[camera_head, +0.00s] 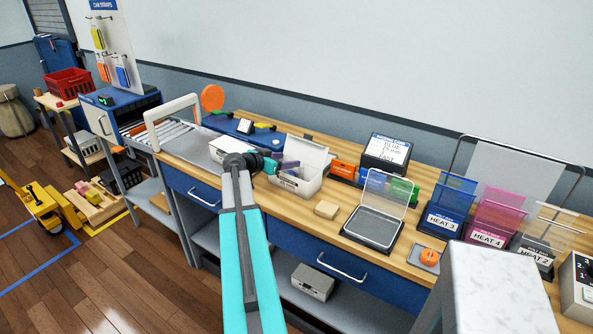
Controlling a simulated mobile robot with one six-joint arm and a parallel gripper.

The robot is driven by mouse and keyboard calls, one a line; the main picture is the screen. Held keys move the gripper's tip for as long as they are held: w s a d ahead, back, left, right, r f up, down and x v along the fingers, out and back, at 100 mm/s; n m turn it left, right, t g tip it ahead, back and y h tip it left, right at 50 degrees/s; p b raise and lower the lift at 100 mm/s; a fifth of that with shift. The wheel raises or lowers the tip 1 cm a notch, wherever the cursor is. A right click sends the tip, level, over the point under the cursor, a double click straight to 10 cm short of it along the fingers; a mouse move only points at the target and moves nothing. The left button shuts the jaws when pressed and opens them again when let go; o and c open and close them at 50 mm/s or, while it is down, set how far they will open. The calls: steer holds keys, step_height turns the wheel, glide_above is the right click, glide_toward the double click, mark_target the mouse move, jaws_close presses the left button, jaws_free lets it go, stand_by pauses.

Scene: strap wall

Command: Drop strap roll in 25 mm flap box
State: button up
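My gripper (272,165) is at the end of my teal arm, over the left side of a white open box (309,181) with its lid raised at the back. This box has a small label on its front, too small to read. A small purple-grey piece (290,164) shows at the fingertips; I cannot tell whether it is held or lies in the box. A dark-framed tray with a clear raised lid (372,227) stands to the right. An orange roll-like thing (429,257) sits on a small grey plate at the bench's right front. Which box is 25 mm is not legible.
A tan block (326,209) lies between the white box and the lidded tray. Blue, pink and grey holders marked HEAT (440,219) stand at right. A pale block (500,285) fills the lower right. A roller conveyor (170,131) is at left. Bare bench top is around the block.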

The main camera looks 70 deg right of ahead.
steer(key=shift+a, duration=0.1)
steer(key=b+v, duration=0.4)
steer(key=v, duration=0.9)
steer(key=shift+a+r, duration=0.25)
steer(key=shift+a, duration=0.05)
stand_by(0.6)
